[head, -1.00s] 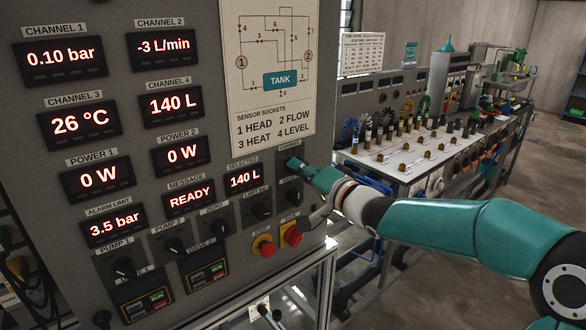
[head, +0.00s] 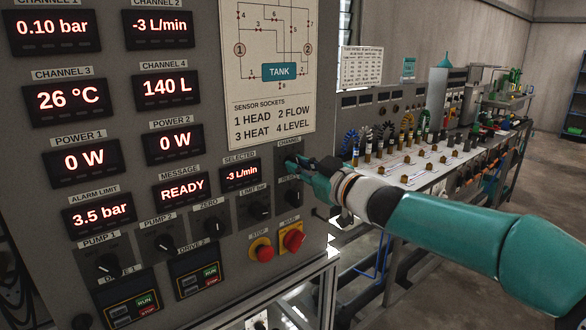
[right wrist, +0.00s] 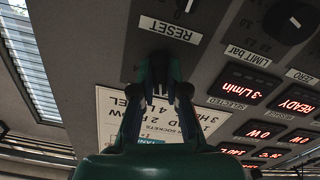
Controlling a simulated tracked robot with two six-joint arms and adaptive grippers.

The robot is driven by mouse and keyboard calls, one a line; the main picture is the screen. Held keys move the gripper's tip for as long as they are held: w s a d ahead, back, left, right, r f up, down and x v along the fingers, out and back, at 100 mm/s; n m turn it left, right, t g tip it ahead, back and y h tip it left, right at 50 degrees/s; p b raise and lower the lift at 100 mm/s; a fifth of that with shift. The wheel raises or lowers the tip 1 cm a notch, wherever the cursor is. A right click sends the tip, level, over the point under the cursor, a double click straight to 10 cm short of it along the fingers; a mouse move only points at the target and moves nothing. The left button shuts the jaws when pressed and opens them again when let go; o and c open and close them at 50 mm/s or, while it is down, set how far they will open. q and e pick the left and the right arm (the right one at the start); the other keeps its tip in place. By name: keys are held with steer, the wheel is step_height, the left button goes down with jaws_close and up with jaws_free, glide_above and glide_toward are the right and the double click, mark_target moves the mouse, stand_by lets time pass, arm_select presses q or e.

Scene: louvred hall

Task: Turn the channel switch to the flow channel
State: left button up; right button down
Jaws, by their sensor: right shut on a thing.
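My right gripper (head: 291,165) reaches the panel's right edge and is shut on the channel switch, just below the CHANNEL label (head: 289,146). In the right wrist view the fingers (right wrist: 163,88) close around the dark switch knob (right wrist: 160,62); its pointer cannot be made out. The SELECTED display (head: 240,175) reads -3 L/min, the same as the CHANNEL 2 display (head: 160,29). The printed sensor list (head: 272,120) names 2 as FLOW. My left gripper is not in view.
The RESET switch is just below, with its label (right wrist: 171,29) in the wrist view. The LIMIT bar knob (head: 259,208) is to its lower left. A red stop button (head: 264,252) and a red main knob (head: 293,240) sit lower. A bench (head: 420,172) with hoses stands behind.

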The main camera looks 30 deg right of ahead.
steer(key=c, duration=1.1)
jaws_free()
steer(key=shift+f, duration=0.1)
steer(key=shift+s, duration=0.1)
steer(key=s+p, duration=0.1)
steer(key=s, duration=0.5)
steer(key=shift+s+d, duration=0.25)
steer(key=shift+s, duration=0.15)
